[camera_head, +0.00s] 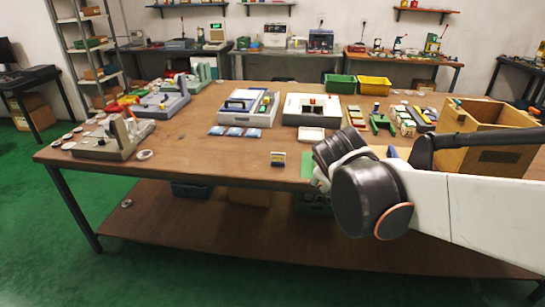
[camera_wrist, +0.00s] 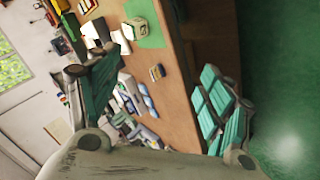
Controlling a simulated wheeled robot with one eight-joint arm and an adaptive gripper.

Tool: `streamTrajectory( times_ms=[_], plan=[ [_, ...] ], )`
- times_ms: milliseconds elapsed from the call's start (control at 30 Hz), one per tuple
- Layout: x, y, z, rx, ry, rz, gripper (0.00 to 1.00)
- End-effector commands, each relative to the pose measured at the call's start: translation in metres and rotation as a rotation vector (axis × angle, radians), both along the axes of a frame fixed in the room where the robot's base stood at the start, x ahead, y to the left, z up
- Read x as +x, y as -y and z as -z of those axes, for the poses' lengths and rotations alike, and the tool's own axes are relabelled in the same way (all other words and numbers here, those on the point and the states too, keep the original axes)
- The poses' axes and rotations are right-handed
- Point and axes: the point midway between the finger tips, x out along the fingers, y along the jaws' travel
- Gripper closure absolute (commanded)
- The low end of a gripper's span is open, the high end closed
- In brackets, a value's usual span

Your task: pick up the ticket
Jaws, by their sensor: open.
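A small card-like piece, dark blue with a yellow band, lies near the front edge of the wooden table (camera_head: 215,165); I take it to be the ticket (camera_head: 278,158). The ticket also shows in the wrist view (camera_wrist: 156,72), between my fingers in the picture but well beyond them. My gripper (camera_wrist: 160,85) is open and empty, its green-padded fingers wide apart. Fine print on the ticket is too small to read.
Several blue packets (camera_head: 235,132) lie behind the ticket, before a grey device (camera_head: 248,106). A white-topped device (camera_head: 312,108) and a white tray (camera_head: 311,134) stand right of it. A wooden box (camera_head: 487,145) is at right. Table left of the ticket is clear.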

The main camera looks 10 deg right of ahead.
Motion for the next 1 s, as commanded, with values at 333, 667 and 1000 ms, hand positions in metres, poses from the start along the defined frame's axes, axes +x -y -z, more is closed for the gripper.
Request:
streamTrajectory(
  times_ms=[333, 667, 1000],
  plan=[
    [0.126, 0.002, 0.009, -0.504, -0.01, -0.257, 0.27],
    [0.222, -0.016, 0.053, -1.0, -0.058, -0.474, 0.27],
    [0.285, -0.052, 0.131, -1.525, -0.144, -0.662, 0.27]
  ],
)
